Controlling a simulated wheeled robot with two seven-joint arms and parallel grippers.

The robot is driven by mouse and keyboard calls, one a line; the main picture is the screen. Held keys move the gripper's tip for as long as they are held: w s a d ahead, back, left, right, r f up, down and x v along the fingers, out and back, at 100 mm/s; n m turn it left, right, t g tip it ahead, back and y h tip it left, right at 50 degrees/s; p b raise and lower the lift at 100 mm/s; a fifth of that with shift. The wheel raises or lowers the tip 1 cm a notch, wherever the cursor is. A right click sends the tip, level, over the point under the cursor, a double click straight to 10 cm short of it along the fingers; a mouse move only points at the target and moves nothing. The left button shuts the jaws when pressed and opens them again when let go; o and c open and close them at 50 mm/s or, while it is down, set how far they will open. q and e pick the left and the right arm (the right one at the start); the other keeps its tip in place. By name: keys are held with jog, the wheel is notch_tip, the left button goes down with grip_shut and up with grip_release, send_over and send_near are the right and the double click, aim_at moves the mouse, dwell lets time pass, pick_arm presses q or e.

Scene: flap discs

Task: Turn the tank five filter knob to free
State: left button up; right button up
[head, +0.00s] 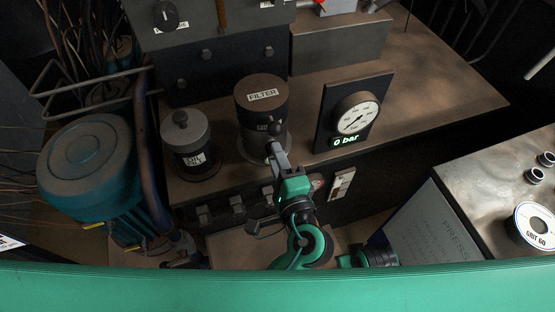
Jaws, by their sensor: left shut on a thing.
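The filter (262,97) is a dark upright cylinder with a white FILTER label on its top. A small dark knob (274,128) sits on its front, beside a partly covered label. My left gripper (272,148) reaches up to the front of the filter and is shut on the knob. The fingers hide part of the knob and its marking, so I cannot read which way it points. My right gripper is not in view.
A lidded canister (189,145) stands left of the filter. A gauge (356,113) on a dark panel, reading 0 bar, stands to the right. A blue-green motor-like tank (88,165) is at left. The bench (440,92) is clear at right.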

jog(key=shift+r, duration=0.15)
pick_arm(q)
jog(key=o, duration=1)
jog(key=shift+c, duration=0.2)
